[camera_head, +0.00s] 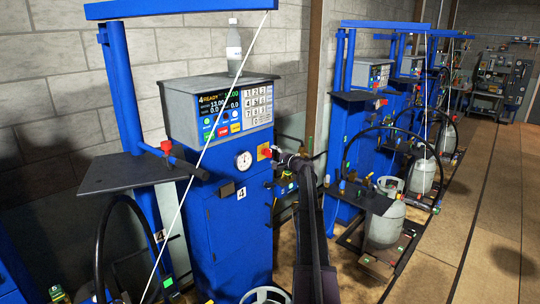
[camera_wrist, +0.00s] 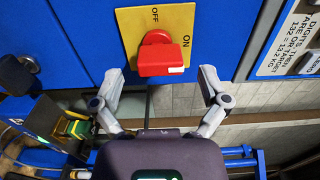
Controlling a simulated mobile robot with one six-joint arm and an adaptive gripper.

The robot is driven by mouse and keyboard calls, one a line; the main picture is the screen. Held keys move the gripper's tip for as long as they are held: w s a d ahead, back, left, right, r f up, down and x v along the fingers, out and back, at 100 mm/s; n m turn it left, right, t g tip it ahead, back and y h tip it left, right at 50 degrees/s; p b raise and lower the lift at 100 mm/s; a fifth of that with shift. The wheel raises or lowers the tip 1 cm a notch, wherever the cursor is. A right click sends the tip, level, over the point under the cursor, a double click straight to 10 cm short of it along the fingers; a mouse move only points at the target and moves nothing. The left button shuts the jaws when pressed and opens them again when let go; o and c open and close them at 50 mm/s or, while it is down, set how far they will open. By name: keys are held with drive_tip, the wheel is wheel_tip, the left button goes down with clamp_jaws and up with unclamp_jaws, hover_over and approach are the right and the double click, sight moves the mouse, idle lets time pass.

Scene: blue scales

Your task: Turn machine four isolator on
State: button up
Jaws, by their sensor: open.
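Machine four (camera_head: 228,225) is a blue cabinet with a grey control head, marked with a 4. Its isolator is a red knob (camera_wrist: 160,60) on a yellow plate (camera_wrist: 128,20) lettered OFF and ON. I cannot tell for sure which mark the knob points at. In the head view the isolator (camera_head: 264,152) sits on the cabinet's right side, below the control head. My gripper (camera_wrist: 160,80) is open and empty, one finger on each side of the knob's near end and apart from it. In the head view my gripper (camera_head: 288,158) is just right of the isolator.
A clear bottle (camera_head: 234,48) stands on the control head. A pressure gauge (camera_head: 243,160) is left of the isolator. A black shelf (camera_head: 125,172) juts out at left. More blue machines and a grey gas cylinder (camera_head: 386,222) stand at right; the floor (camera_head: 450,240) beyond is clear.

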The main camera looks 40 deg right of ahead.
drive_tip(key=s+d, duration=0.1)
drive_tip(key=s, duration=0.8)
drive_tip(key=shift+s+d, duration=0.15)
drive_tip(key=shift+s, duration=0.05)
idle(0.3)
drive_tip(key=s+a+f+n+g+y, duration=0.1)
drive_tip(key=a+f+n+g, duration=0.25)
drive_tip(key=a, duration=0.95)
drive_tip(key=a+f+n+g+y, duration=0.2)
drive_tip(key=a+f+n+g, duration=0.15)
drive_tip(key=a, duration=0.95)
drive_tip(key=s+a+f+n+g+y, duration=0.15)
drive_tip(key=a+f, duration=0.25)
drive_tip(key=a, duration=1)
drive_tip(key=s+a+f+n+g+h, duration=0.1)
drive_tip(key=s+a+f+n+g, duration=0.2)
drive_tip(key=a, duration=0.4)
drive_tip(key=s+a+f+n+g+h, duration=0.1)
drive_tip(key=s+a+f+n+g, duration=0.15)
drive_tip(key=s+a, duration=0.35)
drive_tip(key=s+a+f+n+g+h, duration=0.1)
drive_tip(key=s+a+g+h, duration=0.1)
drive_tip(key=s+a, duration=0.2)
drive_tip(key=s+a+f+n+g+h, duration=0.1)
drive_tip(key=s+a, duration=0.4)
drive_tip(key=s, duration=0.5)
drive_tip(key=shift+a+n+g+h, duration=0.15)
drive_tip(key=shift+n+g+h, duration=0.25)
drive_tip(key=shift+h, duration=0.45)
